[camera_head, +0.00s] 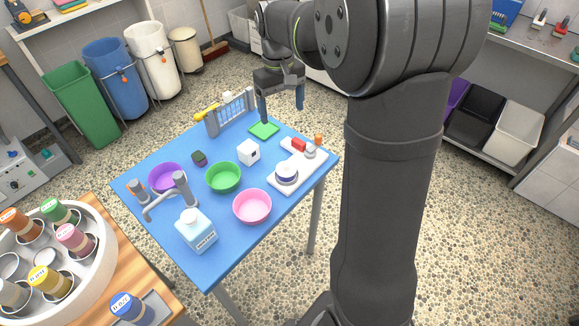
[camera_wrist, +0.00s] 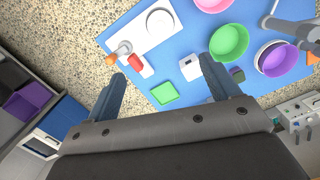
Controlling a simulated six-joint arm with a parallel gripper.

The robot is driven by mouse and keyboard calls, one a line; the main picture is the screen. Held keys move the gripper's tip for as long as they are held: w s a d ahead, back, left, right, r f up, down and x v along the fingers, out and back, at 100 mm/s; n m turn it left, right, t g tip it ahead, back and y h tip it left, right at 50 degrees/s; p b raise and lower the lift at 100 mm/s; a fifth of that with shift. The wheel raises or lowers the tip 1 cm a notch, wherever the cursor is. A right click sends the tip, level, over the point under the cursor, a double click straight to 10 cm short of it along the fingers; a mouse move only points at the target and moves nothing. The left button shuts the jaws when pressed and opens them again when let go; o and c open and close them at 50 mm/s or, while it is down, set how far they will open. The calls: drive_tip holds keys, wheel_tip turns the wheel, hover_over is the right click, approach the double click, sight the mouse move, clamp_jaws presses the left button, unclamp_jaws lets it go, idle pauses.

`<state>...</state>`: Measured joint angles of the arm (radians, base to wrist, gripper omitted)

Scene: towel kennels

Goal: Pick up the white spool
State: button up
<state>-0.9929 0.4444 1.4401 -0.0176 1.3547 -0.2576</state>
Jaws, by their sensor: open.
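A round white piece with a dark band, which looks like the white spool (camera_head: 286,173), sits on a white board (camera_head: 308,167) at the right side of the blue table. In the wrist view, the spool (camera_wrist: 160,22) is a pale disc near the top of the board. My gripper (camera_head: 282,108) is open and empty, raised above the far right part of the table, apart from the spool. In the wrist view, my gripper (camera_wrist: 163,75) has its two fingers spread, with the spool beyond their tips. Nothing hides the spool's top.
A white cube (camera_head: 248,152), green square (camera_head: 264,130), green bowl (camera_head: 223,177) and pink bowl (camera_head: 252,206) stand nearby. A grey faucet (camera_head: 180,187) and a bottle (camera_head: 196,232) stand to the left.

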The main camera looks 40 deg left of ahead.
approach(286, 163)
drive_tip(key=shift+m, duration=0.4)
wheel_tip(286, 163, down, 5)
drive_tip(key=shift+d+f, duration=0.15)
drive_tip(key=shift+s+d+f, duration=0.1)
drive_tip(key=shift+d+f, duration=0.1)
drive_tip(key=shift+f, duration=1.15)
drive_tip(key=shift+s+d+f, duration=0.1)
drive_tip(key=shift+d+f, duration=0.1)
drive_tip(key=shift+f, duration=1.1)
drive_tip(key=c, duration=1.1)
